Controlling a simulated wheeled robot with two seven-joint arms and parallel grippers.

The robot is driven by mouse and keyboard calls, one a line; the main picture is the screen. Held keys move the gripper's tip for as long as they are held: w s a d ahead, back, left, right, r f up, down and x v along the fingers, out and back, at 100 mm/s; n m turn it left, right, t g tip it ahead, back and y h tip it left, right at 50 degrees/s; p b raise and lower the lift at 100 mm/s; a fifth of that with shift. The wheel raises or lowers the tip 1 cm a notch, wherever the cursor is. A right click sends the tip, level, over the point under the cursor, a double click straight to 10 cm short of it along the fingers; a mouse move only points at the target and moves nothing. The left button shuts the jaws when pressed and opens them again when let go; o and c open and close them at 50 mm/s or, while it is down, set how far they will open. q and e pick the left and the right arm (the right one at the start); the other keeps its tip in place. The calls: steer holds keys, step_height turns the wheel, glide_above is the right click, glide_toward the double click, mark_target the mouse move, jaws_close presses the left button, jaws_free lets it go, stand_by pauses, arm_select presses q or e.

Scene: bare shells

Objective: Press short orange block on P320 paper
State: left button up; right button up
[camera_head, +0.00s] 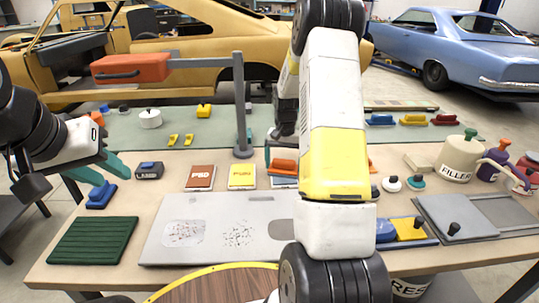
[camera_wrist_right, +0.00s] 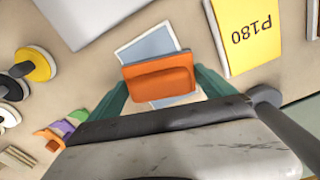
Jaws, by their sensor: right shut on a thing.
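The orange block (camera_head: 284,166) lies across a blue-grey sheet (camera_head: 284,182) on the table. In the right wrist view, the orange block (camera_wrist_right: 160,78) covers the middle of the sheet (camera_wrist_right: 148,46), whose far part stays bare. No label shows on this sheet, so I cannot read whether it is P320. My right gripper (camera_wrist_right: 162,90) is shut on the orange block, with a green finger at each side. My arm hides part of this in the head view. My left gripper (camera_head: 113,178) is open and empty above the table's left side.
A yellow P180 sheet (camera_head: 242,176) and a brown P80 sheet (camera_head: 200,178) lie left of the block. A grey panel (camera_head: 210,228) lies in front. A blue block (camera_head: 101,196) is near my left gripper. A grey post (camera_head: 240,105) stands behind.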

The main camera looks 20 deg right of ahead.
mark_target(284, 161)
steer(key=shift+r, duration=3.5)
